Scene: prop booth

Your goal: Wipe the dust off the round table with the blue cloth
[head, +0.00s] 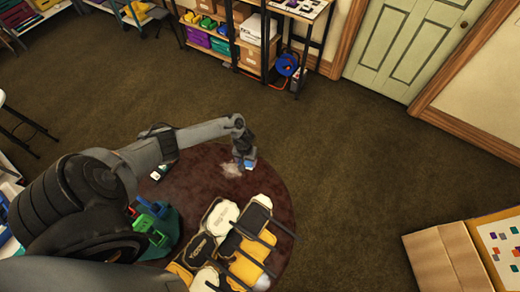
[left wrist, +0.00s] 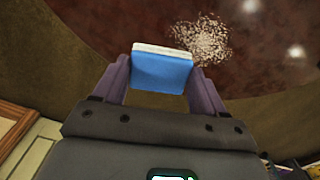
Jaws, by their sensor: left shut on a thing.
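The round table (head: 278,185) has a dark red-brown top. It also fills the upper part of the left wrist view (left wrist: 110,28). A pale, speckled dust patch (head: 230,170) lies on it, and it shows in the left wrist view (left wrist: 203,42) just right of the cloth. My left gripper (head: 247,160) is shut on the blue cloth (left wrist: 162,72), a folded pad with a white edge. The cloth is close to the table top, beside the dust; I cannot tell whether it touches. My right gripper is not in view.
White, black and yellow padded items (head: 221,216) crowd the table's near side. Green and blue clamps (head: 150,226) stand at its left. A cardboard box (head: 443,258) is at lower right. Shelves (head: 262,45) and a green door (head: 405,40) are at the back. Floor between is clear.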

